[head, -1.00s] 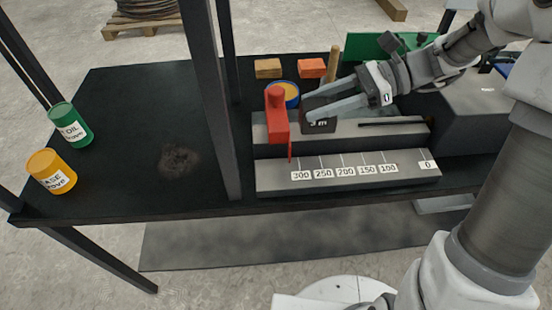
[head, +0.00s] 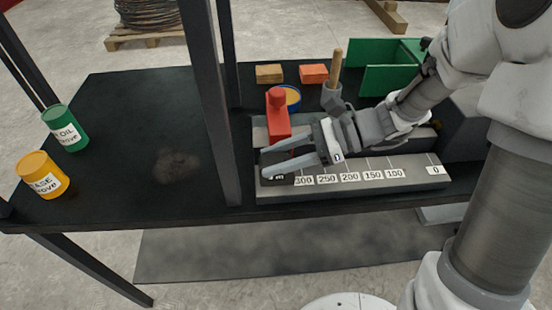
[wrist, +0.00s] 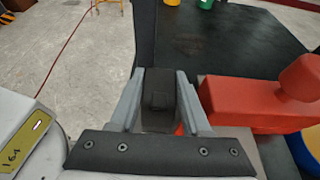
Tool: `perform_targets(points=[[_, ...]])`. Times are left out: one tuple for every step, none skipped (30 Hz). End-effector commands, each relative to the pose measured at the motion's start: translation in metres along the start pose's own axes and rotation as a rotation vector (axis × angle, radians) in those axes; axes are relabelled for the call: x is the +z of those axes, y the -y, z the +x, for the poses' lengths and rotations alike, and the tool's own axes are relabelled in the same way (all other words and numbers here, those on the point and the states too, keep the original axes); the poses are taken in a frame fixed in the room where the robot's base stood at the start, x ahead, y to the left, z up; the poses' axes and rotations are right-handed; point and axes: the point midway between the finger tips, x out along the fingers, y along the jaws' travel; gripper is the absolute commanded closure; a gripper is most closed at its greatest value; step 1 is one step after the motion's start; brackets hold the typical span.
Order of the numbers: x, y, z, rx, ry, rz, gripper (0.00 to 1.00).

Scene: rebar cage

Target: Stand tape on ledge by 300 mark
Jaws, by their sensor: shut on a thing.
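My gripper (head: 290,165) is shut on the tape (head: 279,180), a small dark case with a white marking. In the head view it holds the tape at the left end of the grey ledge (head: 410,181), just left of the 300 label (head: 304,181). In the wrist view the dark tape (wrist: 159,100) sits between the two grey fingers. Whether the tape touches the ledge cannot be told. The red stop block (head: 278,120) stands just behind the gripper, and in the wrist view it is close to the right finger.
A black post (head: 211,100) rises left of the ledge. A green can (head: 65,128) and a yellow can (head: 42,176) stand at the table's left.

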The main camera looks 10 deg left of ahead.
Motion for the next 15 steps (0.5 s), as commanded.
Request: perform_targets(points=[[0.0014,0.0002,-0.0005,0.000,0.001,-0.001,1.00],[0.0015,0.0002,-0.0005,0.000,0.001,-0.001,1.00],[0.0014,0.0002,-0.0005,0.000,0.001,-0.001,1.00],[0.0011,0.0002,-0.0004,0.000,0.001,-0.001,1.00],[0.0003,0.0002,-0.0001,0.000,0.001,-0.001,1.00],[-0.0010,0.0002,0.0005,0.000,0.001,-0.001,1.00],[-0.0020,0.0002,0.0009,0.000,0.001,0.000,1.00],[-0.0028,0.0002,0.0013,0.000,0.001,0.000,1.00],[-0.0021,0.0001,0.0009,0.000,0.000,-0.001,0.46],[-0.0020,0.0001,0.0008,0.000,0.000,-0.001,0.40],[-0.0020,0.0001,0.0009,0.000,0.000,-0.001,0.35],[-0.0020,0.0001,0.0008,0.000,0.000,-0.001,0.28],[-0.0020,0.0001,0.0008,0.000,0.000,-0.001,0.23],[-0.0019,0.0001,0.0008,0.000,0.000,-0.001,0.23],[-0.0019,0.0001,0.0008,0.000,0.000,-0.001,0.23]])
